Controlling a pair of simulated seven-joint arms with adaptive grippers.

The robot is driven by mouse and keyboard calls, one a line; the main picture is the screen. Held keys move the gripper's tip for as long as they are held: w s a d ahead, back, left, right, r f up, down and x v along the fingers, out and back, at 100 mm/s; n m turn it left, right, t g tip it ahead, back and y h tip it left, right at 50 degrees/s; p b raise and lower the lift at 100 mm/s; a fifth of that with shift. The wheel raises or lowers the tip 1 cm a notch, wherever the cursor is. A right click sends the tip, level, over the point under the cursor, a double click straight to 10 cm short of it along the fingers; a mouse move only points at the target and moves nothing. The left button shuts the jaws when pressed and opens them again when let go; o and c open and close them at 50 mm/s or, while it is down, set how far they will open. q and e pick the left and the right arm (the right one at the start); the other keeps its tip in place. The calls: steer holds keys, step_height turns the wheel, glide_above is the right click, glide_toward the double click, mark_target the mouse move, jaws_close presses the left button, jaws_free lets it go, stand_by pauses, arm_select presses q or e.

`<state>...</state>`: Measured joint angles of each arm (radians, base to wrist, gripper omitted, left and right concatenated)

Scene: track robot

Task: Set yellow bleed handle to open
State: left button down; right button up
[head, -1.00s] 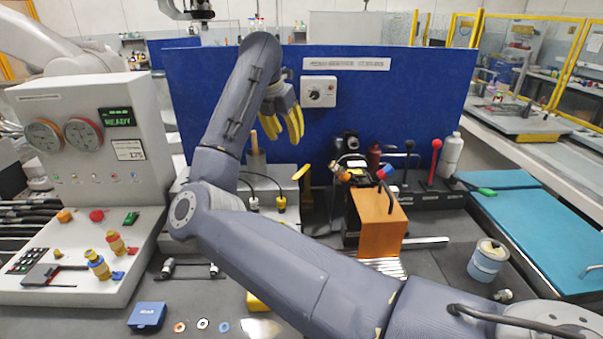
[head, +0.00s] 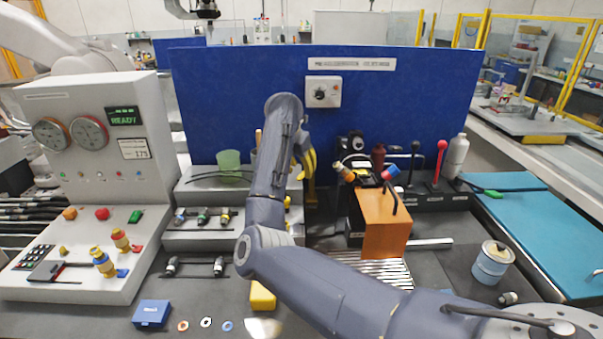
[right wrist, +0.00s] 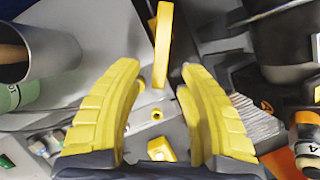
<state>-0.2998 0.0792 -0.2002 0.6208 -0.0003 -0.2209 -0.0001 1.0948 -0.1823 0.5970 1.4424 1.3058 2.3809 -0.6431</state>
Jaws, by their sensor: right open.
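The yellow bleed handle (right wrist: 162,45) shows in the right wrist view as an upright yellow bar at the top, centred beyond the gap between my fingers. My right gripper (right wrist: 156,88) is open, with one yellow finger on each side of that gap. It looks empty, and I cannot tell whether either finger touches the handle. In the head view my right gripper (head: 309,168) hangs in front of the blue panel, left of the black and orange unit. My own arm and fingers largely hide the handle there. My left gripper is not in view.
An orange block (head: 383,228) and a red-knobbed lever (head: 440,160) stand to the right. A green cup (head: 229,165) and grey stepped fixture are on the left. A yellow block (head: 262,297) and a blue box (head: 151,313) lie in front. A can (head: 491,266) stands right.

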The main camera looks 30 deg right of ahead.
steer(key=shift+x, duration=1.1)
steer(key=shift+o, duration=0.2)
jaws_close()
